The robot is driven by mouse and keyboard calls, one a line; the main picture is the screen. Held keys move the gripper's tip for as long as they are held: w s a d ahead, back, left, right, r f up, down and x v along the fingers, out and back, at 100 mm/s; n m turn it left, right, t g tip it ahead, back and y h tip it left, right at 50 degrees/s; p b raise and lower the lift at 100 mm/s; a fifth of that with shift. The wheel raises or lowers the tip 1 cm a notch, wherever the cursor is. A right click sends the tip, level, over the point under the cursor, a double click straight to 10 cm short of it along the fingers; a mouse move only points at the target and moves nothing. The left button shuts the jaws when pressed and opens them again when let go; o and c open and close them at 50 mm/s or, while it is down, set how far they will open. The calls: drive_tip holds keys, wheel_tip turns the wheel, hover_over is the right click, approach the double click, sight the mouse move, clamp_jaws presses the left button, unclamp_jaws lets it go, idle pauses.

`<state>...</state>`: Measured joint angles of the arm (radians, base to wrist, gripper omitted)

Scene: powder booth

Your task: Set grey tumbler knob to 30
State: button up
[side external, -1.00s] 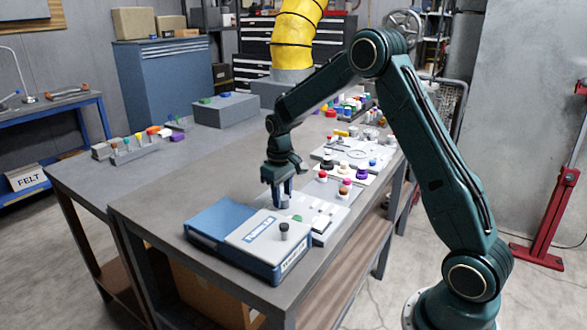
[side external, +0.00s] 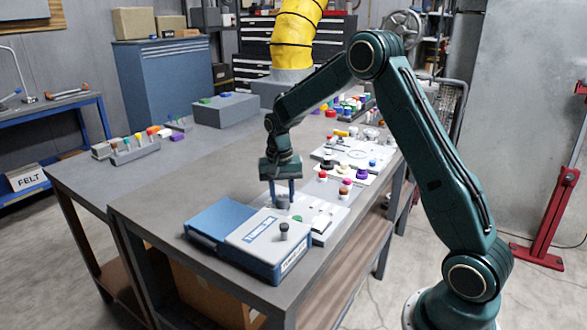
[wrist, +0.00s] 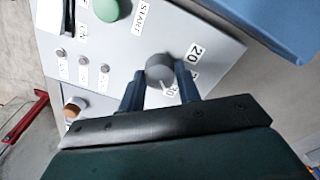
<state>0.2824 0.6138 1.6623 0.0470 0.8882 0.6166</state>
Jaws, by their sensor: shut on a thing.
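The grey tumbler knob (wrist: 159,68) stands on a light panel (wrist: 215,35) in the wrist view. My gripper (wrist: 160,82) is shut on it, one finger on each side. A short pale mark shows on the knob's near side, towards a partly hidden label that seems to read 30. A label reading 20 (wrist: 195,53) lies right of the knob. In the side external view my gripper (side external: 283,198) points down onto the knob on the panel (side external: 322,222) behind the blue and grey box.
A green button (wrist: 112,9) marked START and several small switches (wrist: 82,68) share the panel. The blue and grey box (side external: 252,243) with a dark upright knob (side external: 284,231) stands close by. More panels with coloured knobs lie farther back.

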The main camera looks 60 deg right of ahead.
sight(280, 197)
drive_tip(key=shift+r+m, duration=0.1)
drive_tip(key=shift+m, duration=0.2)
drive_tip(key=o, duration=1)
drive_tip(key=shift+r, duration=0.1)
drive_tip(key=r, duration=1.3)
drive_tip(key=shift+w+a+r, duration=0.1)
drive_tip(key=shift+w+r, duration=0.1)
drive_tip(key=shift+r, duration=0.05)
